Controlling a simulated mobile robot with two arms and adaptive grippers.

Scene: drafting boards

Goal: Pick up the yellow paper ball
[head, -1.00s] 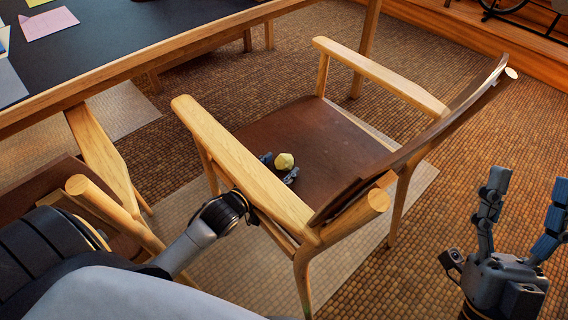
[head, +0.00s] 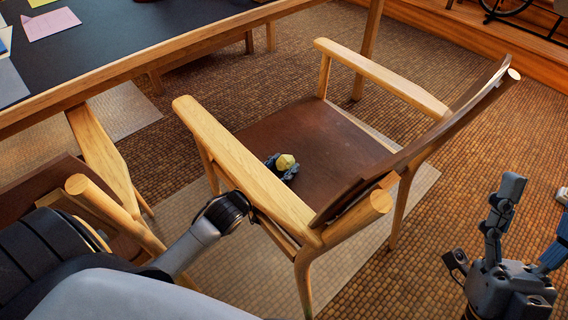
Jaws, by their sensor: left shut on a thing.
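The yellow paper ball (head: 285,161) is a small crumpled ball over the brown seat of the wooden armchair (head: 318,128). My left gripper (head: 282,167) reaches under the chair's near armrest, and its blue-grey fingertips are closed on the ball from both sides. The armrest hides the rest of this gripper. I cannot tell whether the ball still touches the seat. My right gripper (head: 522,222) is at the lower right, above the floor, with its fingers apart and nothing between them. Part of it is cut off by the picture edge.
The chair's near armrest (head: 240,165) lies over my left arm, and its backrest (head: 425,140) rises to the right. A second chair (head: 100,165) stands at left. A dark-topped table (head: 120,40) with papers is at upper left. Carpet at right is open.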

